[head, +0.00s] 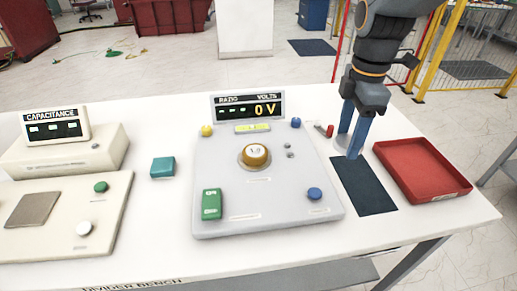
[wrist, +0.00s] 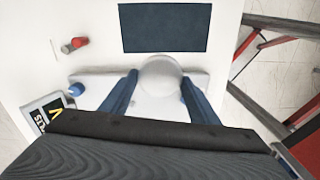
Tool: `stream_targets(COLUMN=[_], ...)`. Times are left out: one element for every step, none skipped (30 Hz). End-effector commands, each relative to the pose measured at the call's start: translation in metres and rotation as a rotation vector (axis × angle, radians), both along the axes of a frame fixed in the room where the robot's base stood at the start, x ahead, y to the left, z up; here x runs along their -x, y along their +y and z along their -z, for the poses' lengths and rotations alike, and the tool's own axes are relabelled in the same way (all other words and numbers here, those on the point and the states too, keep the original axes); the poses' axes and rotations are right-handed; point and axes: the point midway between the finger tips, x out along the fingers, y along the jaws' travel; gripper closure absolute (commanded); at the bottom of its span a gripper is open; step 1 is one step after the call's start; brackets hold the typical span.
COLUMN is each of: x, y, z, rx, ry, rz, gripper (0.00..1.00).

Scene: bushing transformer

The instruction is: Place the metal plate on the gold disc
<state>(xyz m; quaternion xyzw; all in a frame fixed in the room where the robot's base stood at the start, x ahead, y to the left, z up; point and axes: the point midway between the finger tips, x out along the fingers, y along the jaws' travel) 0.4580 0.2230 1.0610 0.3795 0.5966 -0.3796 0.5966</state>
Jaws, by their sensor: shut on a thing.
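My gripper (head: 350,146) reaches down over the right part of the bench, its blue fingers by the far edge of the dark mat. In the wrist view my gripper (wrist: 160,82) is shut on a round, pale silver piece, which I take for the metal plate (wrist: 161,75). In the head view the plate is mostly hidden by the fingers. The gold disc (head: 254,161) is on the middle of the grey ratio panel, left of my gripper, with a white face marked 1.0. The gap between plate and bench is hard to judge.
The dark mat (head: 362,184) lies beside the red tray (head: 423,170). A small red-tipped item (head: 326,131) lies near the fingers. The panel (head: 225,229) carries blue, yellow and green knobs and a display (head: 249,107) reading 0 V. A teal block (head: 163,167) stands to its left.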

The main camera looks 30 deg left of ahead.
Motion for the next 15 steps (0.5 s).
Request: stream_targets(x=[0.001, 0.001, 0.003, 0.005, 0.007, 0.010, 0.012, 0.016, 0.020, 0.023, 0.027, 0.032, 0.034, 0.038, 0.041], y=[0.024, 0.037, 0.054, 0.067, 0.079, 0.096, 0.108, 0.120, 0.135, 0.145, 0.155, 0.167, 0.176, 0.183, 0.192], z=[-0.006, -0.009, -0.013, -0.016, -0.019, -0.023, -0.026, -0.029, -0.032, -0.034, -0.037, -0.039, -0.041, -0.043, -0.045], rx=[-0.001, -0.001, -0.001, -0.001, -0.001, -0.001, -0.001, -0.001, -0.001, -0.001, -0.001, 0.000, -0.001, -0.001, -0.001], ry=[-0.002, -0.002, -0.002, -0.002, -0.002, -0.002, -0.002, -0.002, -0.002, -0.002, -0.002, 0.000, -0.002, -0.002, -0.002], rz=[-0.010, -0.010, -0.010, -0.010, -0.009, -0.009, -0.010, -0.010, -0.009, -0.008, -0.008, -0.007, -0.007, -0.005, -0.005], gripper=[0.72, 0.72, 0.72, 0.72, 0.72, 0.72, 0.72, 0.72, 0.72, 0.72, 0.72, 0.72, 0.72, 0.72, 0.72])
